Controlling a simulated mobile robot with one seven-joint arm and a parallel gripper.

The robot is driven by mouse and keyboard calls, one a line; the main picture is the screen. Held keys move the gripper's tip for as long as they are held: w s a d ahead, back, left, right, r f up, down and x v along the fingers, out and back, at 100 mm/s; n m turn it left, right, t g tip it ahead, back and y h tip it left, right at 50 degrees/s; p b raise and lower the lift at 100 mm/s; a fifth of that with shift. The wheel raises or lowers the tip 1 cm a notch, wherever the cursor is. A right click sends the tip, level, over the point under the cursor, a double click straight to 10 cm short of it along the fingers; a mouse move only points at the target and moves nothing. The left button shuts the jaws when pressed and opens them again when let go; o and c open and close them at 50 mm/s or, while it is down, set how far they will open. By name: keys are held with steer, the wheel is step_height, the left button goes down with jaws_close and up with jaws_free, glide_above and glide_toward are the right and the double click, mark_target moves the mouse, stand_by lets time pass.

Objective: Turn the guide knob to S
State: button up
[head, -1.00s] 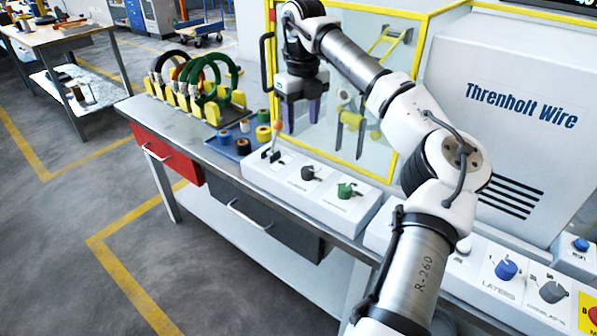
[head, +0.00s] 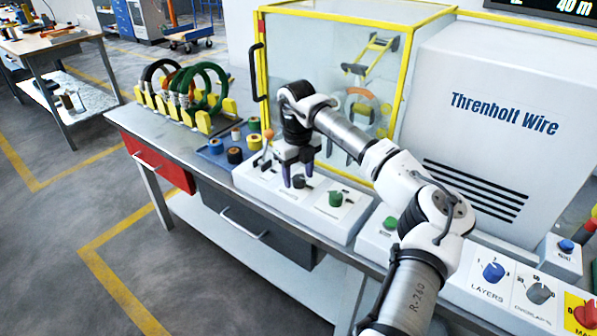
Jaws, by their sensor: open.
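My gripper (head: 298,176) is open, pointing down at the sloped white control panel (head: 258,181) at the bench's front edge. Its two purple-tipped fingers are close to a dark grey knob (head: 300,183), which shows between and just beyond the tips. I cannot tell whether they touch it. A green knob (head: 335,199) with a small pointer mark sits to its right on the same panel. A lever with an orange ball (head: 268,135) stands to its left. The labels on this panel are too small to read, so I cannot tell which knob is the guide knob or its setting.
A yellow-framed clear guard (head: 322,88) stands behind the gripper. Tape rolls (head: 234,155) lie on a blue mat to the left, beside a rack of coils (head: 203,90). On the right are the LAYERS knob (head: 493,271), an overlap knob (head: 540,293) and a red stop button (head: 588,314).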

steer(key=shift+f, duration=0.1)
steer(key=c, duration=1)
